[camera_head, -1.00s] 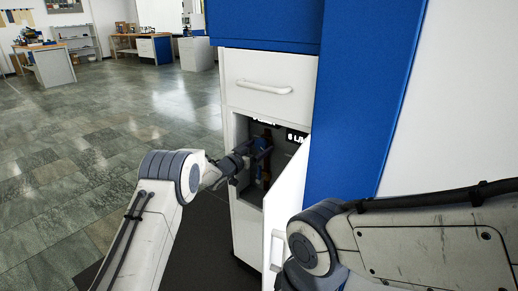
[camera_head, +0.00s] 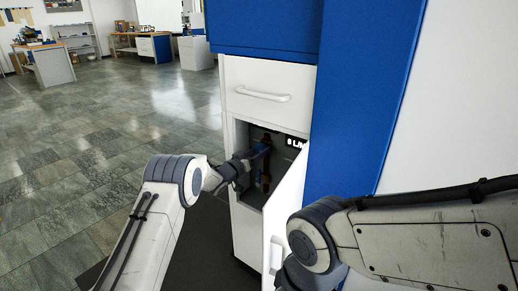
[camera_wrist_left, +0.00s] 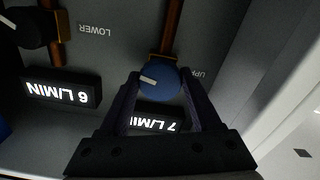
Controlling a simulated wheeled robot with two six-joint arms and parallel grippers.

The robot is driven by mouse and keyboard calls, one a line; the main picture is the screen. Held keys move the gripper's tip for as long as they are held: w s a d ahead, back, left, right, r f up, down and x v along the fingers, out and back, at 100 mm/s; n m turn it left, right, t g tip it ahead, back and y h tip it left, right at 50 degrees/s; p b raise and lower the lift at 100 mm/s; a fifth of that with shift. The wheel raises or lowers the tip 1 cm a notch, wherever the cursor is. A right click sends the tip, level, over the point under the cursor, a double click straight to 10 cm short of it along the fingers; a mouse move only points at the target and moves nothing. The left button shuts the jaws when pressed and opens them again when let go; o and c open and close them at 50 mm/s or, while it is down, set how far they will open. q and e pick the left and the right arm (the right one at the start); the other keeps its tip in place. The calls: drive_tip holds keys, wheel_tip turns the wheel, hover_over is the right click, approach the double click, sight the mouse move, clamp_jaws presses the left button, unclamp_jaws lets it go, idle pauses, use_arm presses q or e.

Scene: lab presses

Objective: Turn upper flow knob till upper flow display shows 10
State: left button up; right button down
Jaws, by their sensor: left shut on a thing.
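The upper flow knob (camera_wrist_left: 160,81) is blue with a white pointer mark. It sits on the panel beside a partly covered "UPPER" label. My left gripper (camera_wrist_left: 160,88) is shut on this knob, one finger on each side. In the head view my left gripper (camera_head: 247,162) reaches into the open cabinet compartment. My right gripper is out of sight; only the right arm shows.
The lower flow display (camera_wrist_left: 60,91) reads 6 L/MIN, with a dark lower knob (camera_wrist_left: 28,27) near it. The open white cabinet door (camera_head: 287,205) stands right of my left gripper. A closed drawer (camera_head: 268,85) is above. Floor at left is clear.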

use_arm(q)
drive_tip(key=n+p, duration=0.1)
drive_tip(key=n, duration=0.1)
drive_tip(key=shift+r+n+p, duration=0.1)
drive_tip(key=shift+n+p, duration=0.25)
drive_tip(key=shift+n, duration=0.05)
drive_tip(key=n+p, duration=0.1)
drive_tip(key=n, duration=0.2)
drive_tip(key=shift+s+n+p, duration=0.1)
drive_tip(key=shift+n+p, duration=0.2)
drive_tip(key=n+p, duration=0.1)
drive_tip(key=n, duration=0.1)
drive_tip(key=shift+n, duration=0.3)
drive_tip(key=shift+n+p, duration=0.35)
drive_tip(key=shift+n, duration=1.35)
drive_tip(key=o, duration=1.3)
drive_tip(key=shift+o, duration=0.2)
drive_tip(key=shift+s, duration=0.1)
drive_tip(key=p+v, duration=0.1)
drive_tip(key=v, duration=0.9)
drive_tip(key=shift+s, duration=0.15)
